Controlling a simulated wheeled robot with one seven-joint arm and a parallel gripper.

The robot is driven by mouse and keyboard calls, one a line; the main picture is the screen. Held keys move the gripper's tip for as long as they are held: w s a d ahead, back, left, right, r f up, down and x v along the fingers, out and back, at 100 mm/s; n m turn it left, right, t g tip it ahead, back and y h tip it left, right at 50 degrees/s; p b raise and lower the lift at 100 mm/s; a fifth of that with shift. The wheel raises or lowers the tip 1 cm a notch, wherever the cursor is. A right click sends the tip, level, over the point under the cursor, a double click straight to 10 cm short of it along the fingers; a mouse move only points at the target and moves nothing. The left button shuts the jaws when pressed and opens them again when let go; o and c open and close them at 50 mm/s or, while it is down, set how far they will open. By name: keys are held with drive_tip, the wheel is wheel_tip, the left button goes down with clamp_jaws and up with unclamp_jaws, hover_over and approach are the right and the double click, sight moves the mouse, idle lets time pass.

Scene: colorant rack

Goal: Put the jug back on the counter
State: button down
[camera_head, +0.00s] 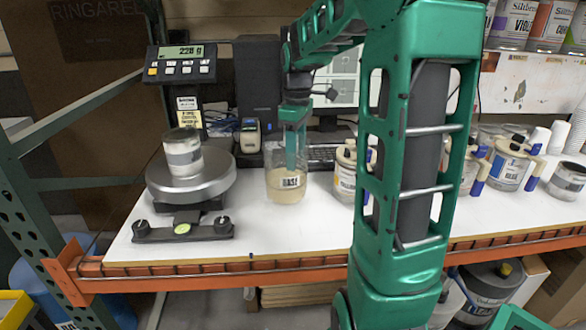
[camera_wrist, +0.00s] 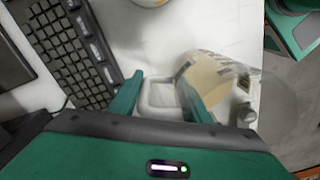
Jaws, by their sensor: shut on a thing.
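The jug (camera_head: 287,188) is clear, with a pale liquid and a "BASE" label. In the head view it is upright at the white counter (camera_head: 260,232), right of the scale. I cannot tell whether its bottom touches the counter. My gripper (camera_head: 291,150) points down at the jug from above. In the wrist view my gripper (camera_wrist: 160,98) is shut on the jug's handle (camera_wrist: 158,94), with a green finger on each side. The jug body (camera_wrist: 215,82) shows beside the right finger, partly hidden by it.
A keyboard (camera_wrist: 72,45) lies close beside my gripper. Labelled colorant jugs (camera_head: 507,165) stand right, and my arm hides part of the counter.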

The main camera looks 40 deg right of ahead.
drive_tip(key=shift+f, duration=1.7)
drive_tip(key=c, duration=1)
unclamp_jaws()
drive_tip(key=shift+f, duration=0.15)
wheel_tip(320, 180, up, 12)
drive_tip(key=shift+d+r, duration=0.15)
drive_tip(key=shift+s, duration=0.1)
